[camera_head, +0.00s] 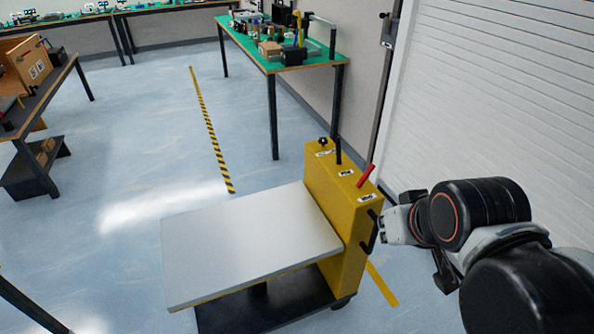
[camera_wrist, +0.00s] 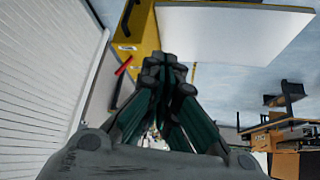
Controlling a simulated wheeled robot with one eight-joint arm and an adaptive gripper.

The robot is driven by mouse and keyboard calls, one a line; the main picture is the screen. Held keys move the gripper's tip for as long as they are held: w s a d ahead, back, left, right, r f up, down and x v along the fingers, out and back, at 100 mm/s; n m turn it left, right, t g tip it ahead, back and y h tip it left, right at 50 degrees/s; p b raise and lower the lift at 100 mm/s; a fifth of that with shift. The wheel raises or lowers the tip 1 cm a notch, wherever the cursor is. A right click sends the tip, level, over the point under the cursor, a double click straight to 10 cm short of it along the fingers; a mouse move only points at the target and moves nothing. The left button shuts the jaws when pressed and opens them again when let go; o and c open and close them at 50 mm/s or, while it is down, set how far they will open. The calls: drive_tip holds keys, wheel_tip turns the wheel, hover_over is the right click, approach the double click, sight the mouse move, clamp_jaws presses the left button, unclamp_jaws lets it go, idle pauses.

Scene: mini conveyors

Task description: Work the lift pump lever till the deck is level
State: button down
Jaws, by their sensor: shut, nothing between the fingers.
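The lift cart has a yellow column (camera_head: 337,210) and a flat light-grey deck (camera_head: 250,238), raised above a black base. I cannot tell whether the deck is exactly level. On the column top are an upright black lever (camera_head: 338,151), a tilted red lever (camera_head: 366,176) and a small black knob (camera_head: 323,141). The labels are too small to read. My gripper (camera_head: 386,225) is at the column's right side, partly hidden. In the wrist view my gripper (camera_wrist: 168,66) has its fingers together and empty; the red lever (camera_wrist: 123,66) is to their left, apart from them.
A white shutter wall (camera_head: 500,90) is close on the right. A green-topped bench (camera_head: 285,50) with loose parts stands behind the cart. A dark table (camera_head: 60,75) is at left. The blue floor between them is open, with a striped line (camera_head: 210,130).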

drive_tip(key=w+d+r+n+h, duration=0.1)
drive_tip(key=w+r+n+h, duration=0.15)
drive_tip(key=w, duration=0.95)
drive_tip(key=w+d+r+n+h, duration=0.2)
drive_tip(key=w+r, duration=0.1)
drive_tip(key=w, duration=1)
drive_tip(key=w+a+f+n+h, duration=0.1)
drive_tip(key=w+a+f+h, duration=0.15)
drive_tip(key=w, duration=0.65)
drive_tip(key=w+a+f+n+h, duration=0.1)
drive_tip(key=w+f+n, duration=0.15)
drive_tip(key=w, duration=0.65)
drive_tip(key=w+a+f+t+h, duration=0.1)
drive_tip(key=w+a+f, duration=0.2)
drive_tip(key=f, duration=0.3)
drive_tip(key=w+a+f+n+t+h, duration=0.1)
drive_tip(key=w+a+f+h, duration=0.1)
drive_tip(key=f, duration=0.5)
drive_tip(key=w+a+f+n+t+h, duration=0.1)
drive_tip(key=w+a+f+h, duration=0.1)
drive_tip(key=w+a+f, duration=0.2)
wheel_tip(320, 180, down, 2)
drive_tip(key=shift+w+f+p, duration=0.15)
drive_tip(key=shift+w+p, duration=0.2)
drive_tip(key=shift+w, duration=0.55)
